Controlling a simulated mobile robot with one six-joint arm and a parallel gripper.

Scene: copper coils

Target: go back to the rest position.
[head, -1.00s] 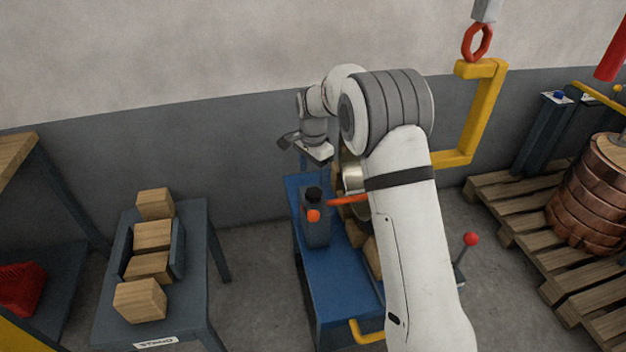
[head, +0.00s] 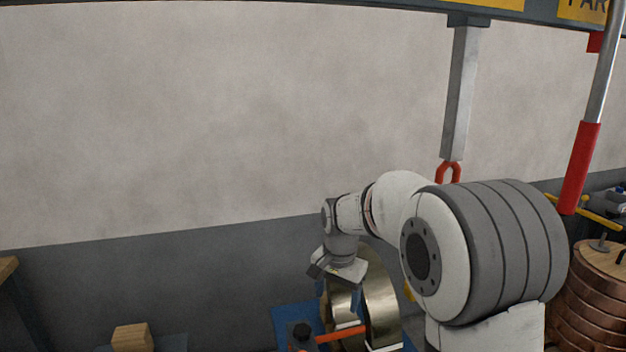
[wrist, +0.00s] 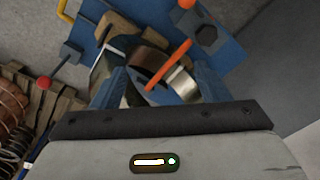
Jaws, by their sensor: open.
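My gripper shows in the wrist view (wrist: 160,92) with its two blue fingers apart. Nothing is seen held between them. Below and beyond the fingers is a metal coil (wrist: 150,62) on a blue bench, with an orange bar (wrist: 170,62) across it. In the head view my arm reaches out over the blue bench (head: 290,318), and my wrist end hangs above it, beside the shiny coil (head: 380,300). The fingertips are hidden in the head view.
A red hook (head: 448,172) hangs from a grey post above my arm. A red-handled rod (head: 578,165) hangs at the right, above a copper coil stack (head: 590,300). A wooden block (head: 132,337) shows at the lower left. The wall behind is bare.

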